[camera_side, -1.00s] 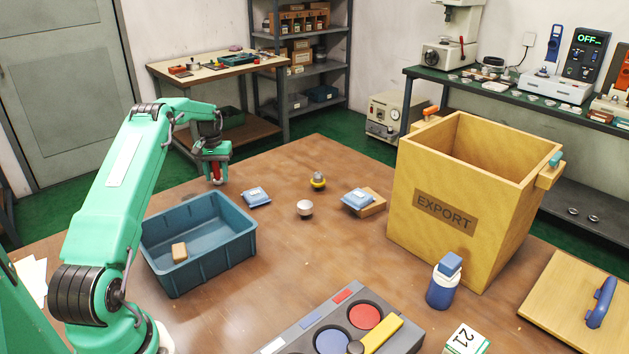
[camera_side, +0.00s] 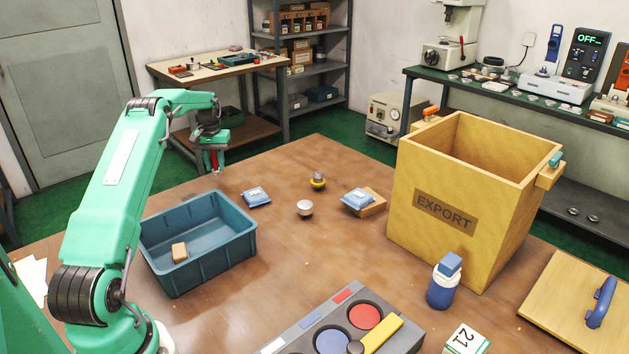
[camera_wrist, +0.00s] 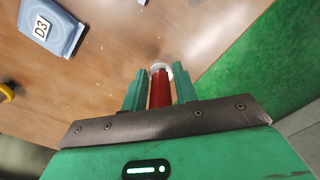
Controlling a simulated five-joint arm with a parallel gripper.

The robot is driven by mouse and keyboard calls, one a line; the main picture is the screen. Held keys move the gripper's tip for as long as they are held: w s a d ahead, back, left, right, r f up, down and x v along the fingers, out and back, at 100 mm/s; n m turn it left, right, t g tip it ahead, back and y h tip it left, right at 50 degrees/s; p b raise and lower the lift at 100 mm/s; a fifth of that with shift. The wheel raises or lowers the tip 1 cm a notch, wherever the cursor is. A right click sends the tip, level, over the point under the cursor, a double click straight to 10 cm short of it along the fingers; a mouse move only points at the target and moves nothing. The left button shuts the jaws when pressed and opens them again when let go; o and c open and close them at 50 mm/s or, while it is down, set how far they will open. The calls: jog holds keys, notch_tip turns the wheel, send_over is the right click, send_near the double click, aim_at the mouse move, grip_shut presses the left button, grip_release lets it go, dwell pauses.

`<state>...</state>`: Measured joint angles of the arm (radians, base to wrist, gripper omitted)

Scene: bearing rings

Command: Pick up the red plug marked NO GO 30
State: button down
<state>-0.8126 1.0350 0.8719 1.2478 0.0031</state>
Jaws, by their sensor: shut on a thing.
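My gripper (camera_side: 214,162) is above the far left part of the wooden table in the side view. In the wrist view my gripper (camera_wrist: 160,90) is shut on a red plug (camera_wrist: 160,88), which lies between the two green fingers. The plug has a pale round end past the fingertips. In the side view the plug (camera_side: 214,161) shows as a small strip of red between the fingers. It hangs upright, seemingly just above the table. No marking on the plug can be read.
A blue bin (camera_side: 205,262) holding a small tan block stands in front. Blue packets (camera_side: 256,197), a round metal knob (camera_side: 304,208) and a yellow-ringed piece (camera_side: 317,181) lie to the right. The EXPORT crate (camera_side: 443,240) stands further right. The table's far edge is close to my gripper.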

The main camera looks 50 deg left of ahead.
jog(key=w+d+r, duration=0.3)
jog(key=d+r, duration=0.4)
jog(key=d, duration=0.4)
jog(key=shift+r, duration=0.15)
jog(key=shift+w+d, duration=0.1)
jog(key=shift+d, duration=0.05)
